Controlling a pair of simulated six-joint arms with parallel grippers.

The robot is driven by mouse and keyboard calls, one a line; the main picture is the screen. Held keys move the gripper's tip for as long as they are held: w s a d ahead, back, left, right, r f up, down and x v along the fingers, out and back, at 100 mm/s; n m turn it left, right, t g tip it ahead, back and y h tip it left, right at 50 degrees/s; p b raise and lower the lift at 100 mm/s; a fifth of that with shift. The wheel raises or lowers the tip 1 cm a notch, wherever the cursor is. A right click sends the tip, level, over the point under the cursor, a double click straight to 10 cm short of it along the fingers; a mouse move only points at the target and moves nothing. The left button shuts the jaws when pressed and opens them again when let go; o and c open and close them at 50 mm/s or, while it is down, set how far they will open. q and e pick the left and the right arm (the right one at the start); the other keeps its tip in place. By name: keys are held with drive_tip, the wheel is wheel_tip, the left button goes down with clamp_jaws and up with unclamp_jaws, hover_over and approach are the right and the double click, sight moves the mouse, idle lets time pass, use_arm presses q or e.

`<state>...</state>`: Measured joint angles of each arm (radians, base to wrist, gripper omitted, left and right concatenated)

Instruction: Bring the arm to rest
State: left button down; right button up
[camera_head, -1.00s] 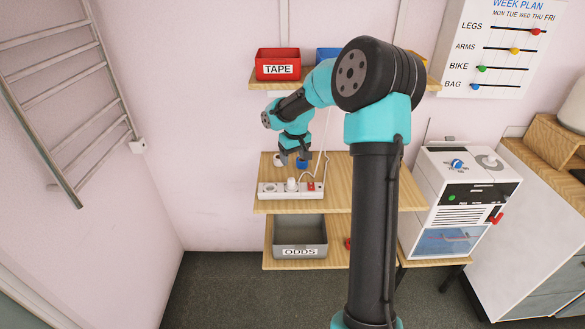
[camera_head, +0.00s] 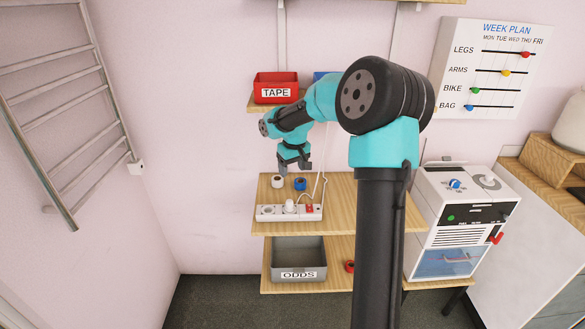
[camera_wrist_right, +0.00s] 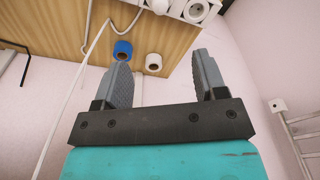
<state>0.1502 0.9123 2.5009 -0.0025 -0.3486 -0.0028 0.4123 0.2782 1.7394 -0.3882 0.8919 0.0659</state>
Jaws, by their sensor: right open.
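My right arm is teal and black and rises through the middle of the head view. Its gripper (camera_head: 294,166) hangs pointing down, just above the middle shelf's back part. In the right wrist view the two grey fingers (camera_wrist_right: 160,68) stand wide apart with nothing between them. A white tape roll (camera_head: 278,181) and a blue tape roll (camera_head: 299,184) stand on the shelf below the gripper, apart from it. The white roll (camera_wrist_right: 153,62) and the blue roll (camera_wrist_right: 122,50) also show in the right wrist view. My left gripper is not in view.
A white power strip (camera_head: 288,213) with a cable lies at the front of the middle shelf (camera_head: 340,222). A red TAPE bin (camera_head: 275,79) is above, a grey ODDS bin (camera_head: 299,246) below. A white machine (camera_head: 462,205) stands right; a towel rail (camera_head: 66,88) is at left.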

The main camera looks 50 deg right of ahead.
drive_tip(key=a+f+n+y, duration=0.1)
drive_tip(key=a+f+y, duration=0.2)
drive_tip(key=a+f, duration=1.95)
drive_tip(key=s+a+f+y, duration=0.1)
drive_tip(key=s+a+f, duration=1.3)
drive_tip(key=shift+s+g, duration=0.3)
drive_tip(key=shift+s, duration=0.05)
drive_tip(key=shift+d, duration=0.15)
